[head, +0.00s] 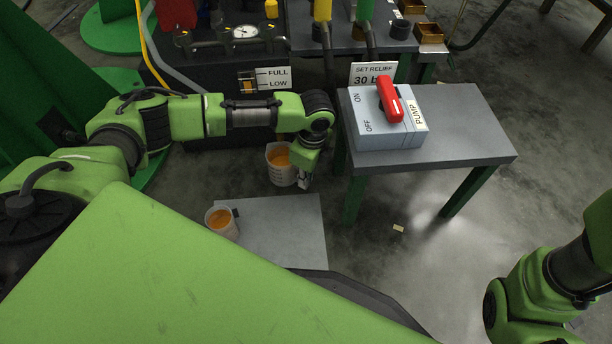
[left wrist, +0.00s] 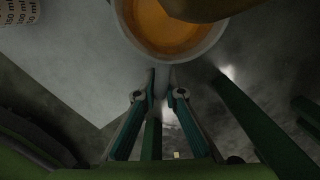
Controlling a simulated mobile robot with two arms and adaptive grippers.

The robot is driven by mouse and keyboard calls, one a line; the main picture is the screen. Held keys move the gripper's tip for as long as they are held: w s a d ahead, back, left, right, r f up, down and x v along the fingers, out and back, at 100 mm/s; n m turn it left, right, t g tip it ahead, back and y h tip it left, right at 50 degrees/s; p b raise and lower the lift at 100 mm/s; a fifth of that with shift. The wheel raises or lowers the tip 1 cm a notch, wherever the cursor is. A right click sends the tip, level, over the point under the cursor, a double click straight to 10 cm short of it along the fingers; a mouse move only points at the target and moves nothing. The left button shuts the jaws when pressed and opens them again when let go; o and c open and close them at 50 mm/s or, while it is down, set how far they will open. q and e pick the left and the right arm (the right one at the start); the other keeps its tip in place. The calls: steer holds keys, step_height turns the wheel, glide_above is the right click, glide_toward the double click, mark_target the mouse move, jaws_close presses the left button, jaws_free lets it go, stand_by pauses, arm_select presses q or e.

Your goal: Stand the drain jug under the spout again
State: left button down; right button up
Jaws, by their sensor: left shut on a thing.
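A translucent white jug (head: 282,166) with orange liquid is upright in front of the dark machine base, left of the small table. In the left wrist view, this jug (left wrist: 124,22) fills the top middle. My left gripper (head: 303,180) reaches in from the left at the jug's right side. Its fingers (left wrist: 163,86) are closed on the jug's handle. I cannot tell whether the jug's bottom touches anything. A brown shape (left wrist: 205,8) covers part of the jug's mouth; I cannot tell what it is. I cannot make out the spout. My right gripper is outside the view.
A smaller cup (head: 221,224) with orange liquid stands on a grey plate (head: 285,225). The grey table (head: 460,135) to the right carries the pump box (head: 385,125) with a red lever (head: 391,100). Open floor lies right.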

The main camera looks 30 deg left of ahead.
arm_select(q)
steer(key=shift+f, duration=0.35)
steer(key=c, duration=2.1)
jaws_free()
steer(key=shift+s+f, duration=0.1)
steer(key=shift+f, duration=0.05)
steer(key=shift+c, duration=0.2)
steer(key=r+p, duration=0.2)
steer(key=r, duration=0.1)
steer(key=r+p, duration=0.2)
steer(key=r, duration=0.2)
steer(key=r+p, duration=0.2)
steer(key=r, duration=0.2)
steer(key=shift+d+p, duration=0.35)
steer(key=shift+d, duration=0.05)
steer(key=shift+d+r+p, duration=0.1)
steer(key=shift+r+p, duration=0.45)
steer(key=shift+r, duration=0.6)
